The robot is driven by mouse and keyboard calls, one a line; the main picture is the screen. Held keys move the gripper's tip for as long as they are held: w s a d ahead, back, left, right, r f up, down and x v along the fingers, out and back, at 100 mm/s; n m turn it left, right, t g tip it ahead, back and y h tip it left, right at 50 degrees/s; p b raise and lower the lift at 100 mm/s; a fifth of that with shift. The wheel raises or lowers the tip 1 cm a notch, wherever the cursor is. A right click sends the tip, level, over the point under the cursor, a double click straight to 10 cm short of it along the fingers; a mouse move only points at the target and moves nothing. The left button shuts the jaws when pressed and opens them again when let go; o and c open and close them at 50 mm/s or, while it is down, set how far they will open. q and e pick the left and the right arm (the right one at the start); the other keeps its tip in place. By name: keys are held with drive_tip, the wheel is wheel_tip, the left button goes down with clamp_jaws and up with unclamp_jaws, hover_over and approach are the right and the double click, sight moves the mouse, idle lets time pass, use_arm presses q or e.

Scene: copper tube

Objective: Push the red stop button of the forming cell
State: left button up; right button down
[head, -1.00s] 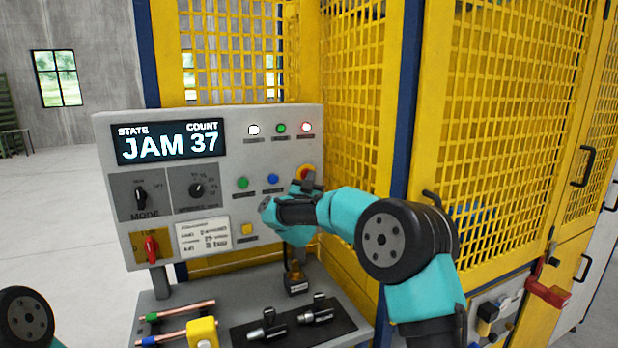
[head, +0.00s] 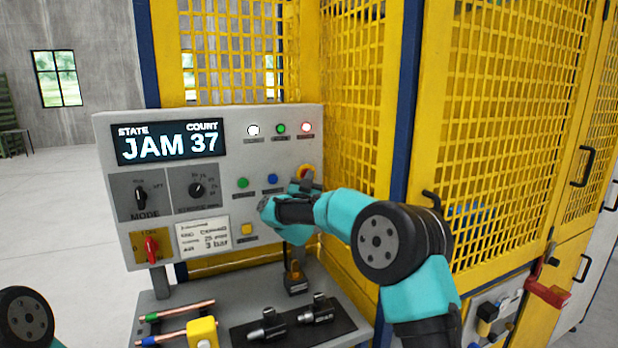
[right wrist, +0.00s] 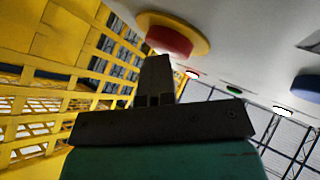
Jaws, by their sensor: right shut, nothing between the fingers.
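The red stop button (head: 305,170) with its yellow collar is at the right edge of the grey control panel (head: 310,125), partly hidden by my right gripper. In the right wrist view the red button (right wrist: 168,40) sits in its yellow collar (right wrist: 200,30) at the top. My right gripper (head: 304,187) is shut and empty, just below the button in the head view. Its closed fingers (right wrist: 157,62) point at the button's near edge and overlap it in the right wrist view. I cannot tell whether they touch. My left gripper is out of view.
The panel display (head: 168,143) reads JAM 37. Green (head: 242,183) and blue (head: 272,179) buttons lie left of the gripper. Yellow mesh guarding (head: 350,90) stands close on the right. A shelf below holds copper tubes (head: 180,311) and dark fittings.

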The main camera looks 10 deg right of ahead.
idle(0.4)
drive_tip(key=shift+s+f, duration=0.1)
drive_tip(key=shift+s, duration=0.2)
drive_tip(key=s+d, duration=0.1)
drive_tip(key=s, duration=0.5)
idle(0.6)
idle(2.3)
